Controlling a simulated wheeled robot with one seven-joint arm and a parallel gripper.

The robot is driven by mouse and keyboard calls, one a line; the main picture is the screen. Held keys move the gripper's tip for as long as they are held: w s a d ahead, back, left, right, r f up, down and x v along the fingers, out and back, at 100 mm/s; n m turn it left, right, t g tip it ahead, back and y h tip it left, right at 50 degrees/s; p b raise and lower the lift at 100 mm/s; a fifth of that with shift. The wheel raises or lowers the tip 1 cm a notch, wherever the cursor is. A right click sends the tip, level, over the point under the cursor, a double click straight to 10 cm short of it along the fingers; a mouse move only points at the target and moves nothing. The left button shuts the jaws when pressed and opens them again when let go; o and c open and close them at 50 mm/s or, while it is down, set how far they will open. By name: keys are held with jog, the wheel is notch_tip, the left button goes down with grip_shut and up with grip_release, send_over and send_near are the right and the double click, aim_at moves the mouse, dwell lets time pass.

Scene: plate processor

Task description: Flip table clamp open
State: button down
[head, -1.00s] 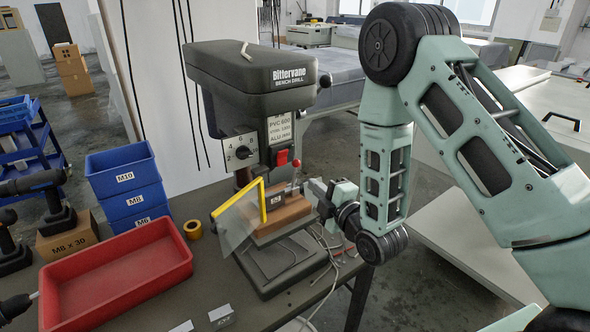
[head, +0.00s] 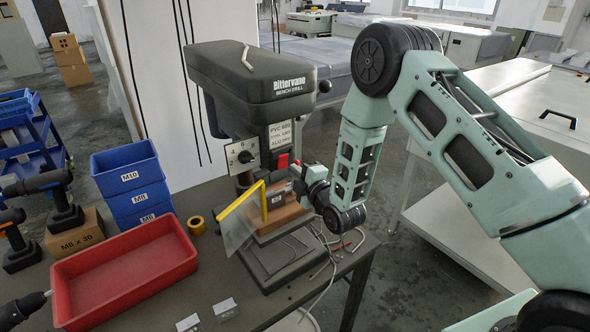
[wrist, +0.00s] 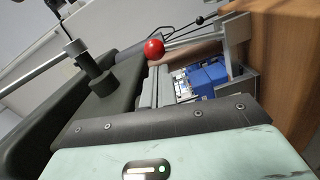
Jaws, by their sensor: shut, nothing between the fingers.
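The table clamp sits on the bench drill (head: 255,85), behind the yellow-framed clear guard (head: 237,222). In the head view my gripper hides most of the clamp. In the wrist view its red ball knob (wrist: 154,49) stands just ahead of my gripper body, on a thin lever that runs to the upper right. My gripper (head: 297,173) is shut and empty, at the right side of the drill table beside the brown block (head: 286,216). Whether it touches the lever, I cannot tell.
A red tray (head: 125,275) and blue bins (head: 132,183) stand left of the drill. A yellow tape roll (head: 197,225) lies between. Loose cables (head: 325,240) lie right of the drill's base. A brown surface (wrist: 285,60) is close on the right in the wrist view.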

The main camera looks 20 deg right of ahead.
jog(key=shift+w+d+m+b, duration=0.15)
jog(key=shift+d+m+b, duration=0.4)
jog(key=shift+b, duration=0.25)
jog(key=shift+w+d+f+m+b, duration=0.2)
jog(key=shift+d+m+b, duration=0.3)
jog(key=shift+m+b, duration=0.4)
jog(key=w+d+f+m+b, duration=0.2)
jog(key=d+m+b, duration=0.3)
jog(key=m+b, duration=0.3)
jog(key=f+b, duration=0.1)
jog(key=b, duration=0.2)
jog(key=shift+d+g, duration=0.3)
jog(key=shift+d, duration=0.05)
jog(key=shift+d+f+b, duration=0.1)
jog(key=shift+d+b, duration=0.05)
jog(key=shift+b, duration=0.2)
jog(key=shift+s, duration=0.15)
